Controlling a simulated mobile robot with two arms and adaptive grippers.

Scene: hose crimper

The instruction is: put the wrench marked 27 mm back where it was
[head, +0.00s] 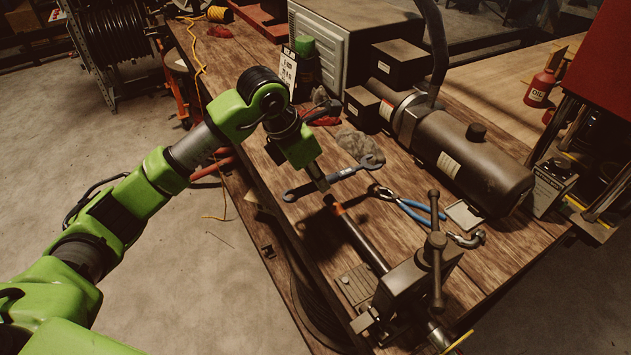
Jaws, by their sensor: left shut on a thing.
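No 27 mm mark can be read at this size. My left gripper (319,181) comes down from above and is shut on the wrench, left of its middle. The gripper hides part of the handle. I cannot tell whether the wrench touches the bench top. My right gripper is not in view.
Blue-handled pliers (415,207) lie right of the wrench. A vise (418,280) holds a dark rod (358,238) in front. A grey rag (358,145) lies behind the wrench. A large dark cylinder machine (465,155) and black boxes (397,62) fill the back.

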